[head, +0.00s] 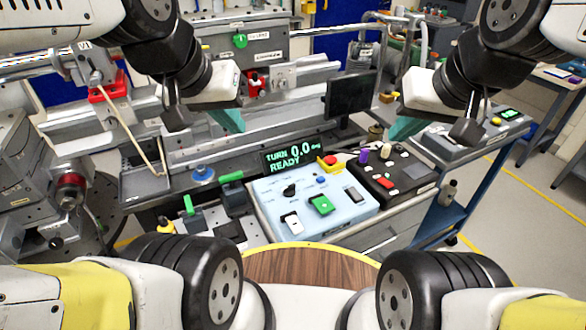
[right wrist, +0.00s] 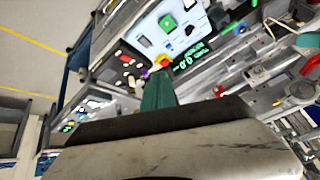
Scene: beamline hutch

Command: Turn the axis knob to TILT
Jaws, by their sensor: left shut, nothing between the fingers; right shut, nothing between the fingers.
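The axis knob appears to be the small black knob (head: 290,189) on the light blue control panel (head: 268,192) in the head view. Its printed labels are too small to read, so I cannot tell where it points. The display (head: 292,156) behind the panel reads "TURN 0.0 deg" and "READY". My left gripper (head: 230,121) is shut and empty, up and left of the panel. My right gripper (head: 403,128) is shut and empty, up and right of it. Both are apart from the knob. The right wrist view shows the teal fingers (right wrist: 158,91) with the panel (right wrist: 150,22) beyond.
A dark monitor (head: 350,94) stands behind.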

